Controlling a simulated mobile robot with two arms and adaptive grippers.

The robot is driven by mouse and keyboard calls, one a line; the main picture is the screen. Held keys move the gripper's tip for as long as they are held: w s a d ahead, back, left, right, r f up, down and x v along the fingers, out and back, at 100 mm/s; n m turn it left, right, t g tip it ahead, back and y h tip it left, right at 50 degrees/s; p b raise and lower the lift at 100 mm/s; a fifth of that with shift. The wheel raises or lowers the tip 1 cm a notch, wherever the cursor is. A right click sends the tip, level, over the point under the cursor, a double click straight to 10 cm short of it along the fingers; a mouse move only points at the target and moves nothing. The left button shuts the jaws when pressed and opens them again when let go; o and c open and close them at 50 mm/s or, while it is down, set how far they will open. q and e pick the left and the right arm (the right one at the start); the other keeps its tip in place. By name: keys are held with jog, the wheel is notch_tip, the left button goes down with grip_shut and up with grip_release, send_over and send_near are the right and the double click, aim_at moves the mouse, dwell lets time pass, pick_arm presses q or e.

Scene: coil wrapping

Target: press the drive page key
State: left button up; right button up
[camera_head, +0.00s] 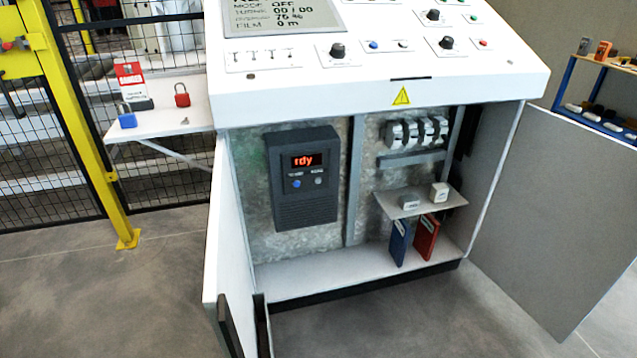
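The grey drive unit (304,207) is mounted on the back panel inside the open cabinet, on its left side. Its red display (307,161) reads "rdy". Below the display are a blue key (297,184) on the left and a grey key (318,181) on the right; their small labels are too blurred to read. Two dark bars at the bottom edge look like the fingers of my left gripper (245,325), spread apart, beside the left door and well below the drive unit. The rest of that gripper is cut off. My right gripper is not in view.
The left door (228,240) and right door (560,205) stand open. A sloped control console (380,75) overhangs the cabinet. A small shelf (455,198) and blue and red binders (426,238) are at the right inside. Space before the drive unit is clear.

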pick_arm(q)
grip_shut()
jog(key=shift+w, duration=0.1)
dwell(1.1)
